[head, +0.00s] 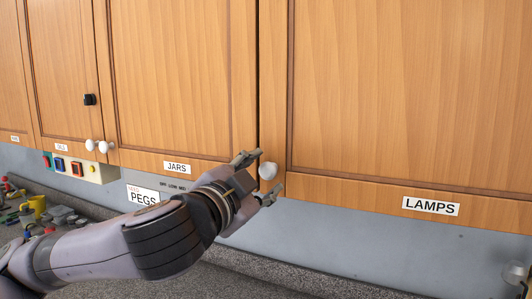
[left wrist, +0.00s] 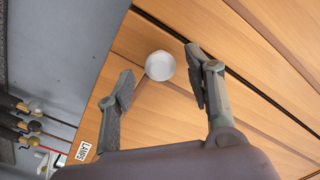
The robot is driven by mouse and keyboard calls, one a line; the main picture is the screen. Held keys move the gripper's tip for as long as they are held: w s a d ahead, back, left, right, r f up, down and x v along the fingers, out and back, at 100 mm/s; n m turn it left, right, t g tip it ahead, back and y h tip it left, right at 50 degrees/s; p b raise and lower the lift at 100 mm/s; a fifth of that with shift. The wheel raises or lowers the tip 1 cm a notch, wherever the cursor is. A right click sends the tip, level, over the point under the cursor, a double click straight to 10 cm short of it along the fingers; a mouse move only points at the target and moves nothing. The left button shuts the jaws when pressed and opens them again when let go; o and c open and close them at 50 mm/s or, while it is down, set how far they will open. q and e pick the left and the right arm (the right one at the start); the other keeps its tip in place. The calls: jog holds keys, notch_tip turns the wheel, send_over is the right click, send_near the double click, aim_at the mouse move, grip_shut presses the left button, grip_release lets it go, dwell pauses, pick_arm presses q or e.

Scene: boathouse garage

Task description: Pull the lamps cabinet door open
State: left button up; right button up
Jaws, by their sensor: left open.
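The lamps cabinet door (head: 400,90) is a wooden panel at the right of the head view, with a LAMPS label (head: 430,206) on its lower rail. It looks closed, with a dark narrow gap along its left edge. Its round white knob (head: 268,171) is at the lower left corner. My left gripper (head: 257,175) is open at the knob, one finger above and one below it in the head view. In the left wrist view the knob (left wrist: 160,66) shows between the spread fingers, with space on both sides. My right gripper is not in view.
The jars door (head: 180,75) adjoins on the left, closed. Below are a switch box (head: 78,166), a PEGS label (head: 143,195) and a speckled counter (head: 290,275) with cluttered small items at left.

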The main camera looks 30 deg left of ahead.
pick_arm(q)
jog(key=shift+w+a, duration=0.1)
jog(key=shift+w, duration=1.3)
jog(key=shift+s, duration=0.1)
jog(key=shift+c, duration=0.4)
grip_shut()
